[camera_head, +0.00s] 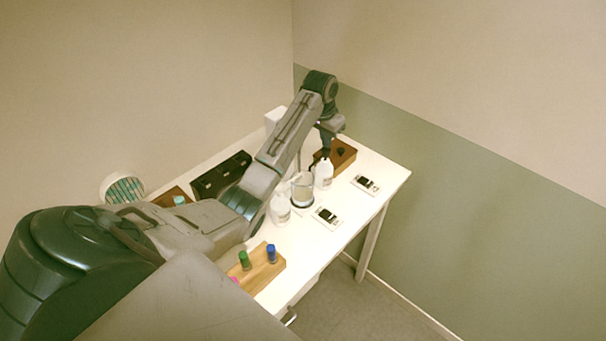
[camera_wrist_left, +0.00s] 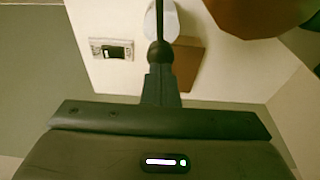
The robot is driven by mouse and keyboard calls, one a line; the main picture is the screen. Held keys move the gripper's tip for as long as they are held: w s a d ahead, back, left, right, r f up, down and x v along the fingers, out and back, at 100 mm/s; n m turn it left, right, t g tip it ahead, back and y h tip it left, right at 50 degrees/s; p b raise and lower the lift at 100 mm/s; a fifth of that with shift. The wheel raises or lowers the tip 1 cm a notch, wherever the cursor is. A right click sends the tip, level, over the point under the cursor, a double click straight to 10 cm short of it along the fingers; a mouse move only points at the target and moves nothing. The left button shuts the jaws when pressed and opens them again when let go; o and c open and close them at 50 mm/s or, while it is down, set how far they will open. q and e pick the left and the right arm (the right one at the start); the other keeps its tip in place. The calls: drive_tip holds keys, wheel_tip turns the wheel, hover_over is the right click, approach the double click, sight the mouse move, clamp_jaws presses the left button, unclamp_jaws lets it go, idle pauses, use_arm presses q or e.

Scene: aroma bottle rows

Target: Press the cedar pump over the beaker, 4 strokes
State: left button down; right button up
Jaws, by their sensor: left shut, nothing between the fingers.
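My left gripper (camera_head: 325,153) is shut and empty, pointing down just above a white pump bottle (camera_head: 323,175). In the left wrist view the shut fingers (camera_wrist_left: 160,52) lie in front of a white bottle (camera_wrist_left: 165,20). I cannot tell whether they touch the pump head. A clear glass beaker (camera_head: 302,192) stands next to this bottle, to its left. A second white bottle (camera_head: 281,208) stands on the beaker's other side. The labels are too small to read, so I cannot tell which is cedar. My right gripper is not in view.
Two small devices with dark displays (camera_head: 327,217) (camera_head: 366,184) lie near the table's right edge. A brown box (camera_head: 342,154) is behind the bottle. A wooden block (camera_head: 262,268) holds small coloured bottles in front. A dark case (camera_head: 220,175) lies at the left.

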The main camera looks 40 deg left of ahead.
use_arm(q)
drive_tip(key=shift+s+x, duration=0.25)
drive_tip(key=shift+x, duration=1)
drive_tip(key=shift+w+v, duration=0.15)
drive_tip(key=shift+v, duration=0.5)
drive_tip(key=shift+w+v, duration=0.15)
drive_tip(key=shift+v, duration=0.55)
drive_tip(key=shift+s+f, duration=0.1)
drive_tip(key=shift+f, duration=1.3)
drive_tip(key=shift+r, duration=0.15)
drive_tip(key=shift+w+v, duration=0.25)
drive_tip(key=shift+v, duration=1)
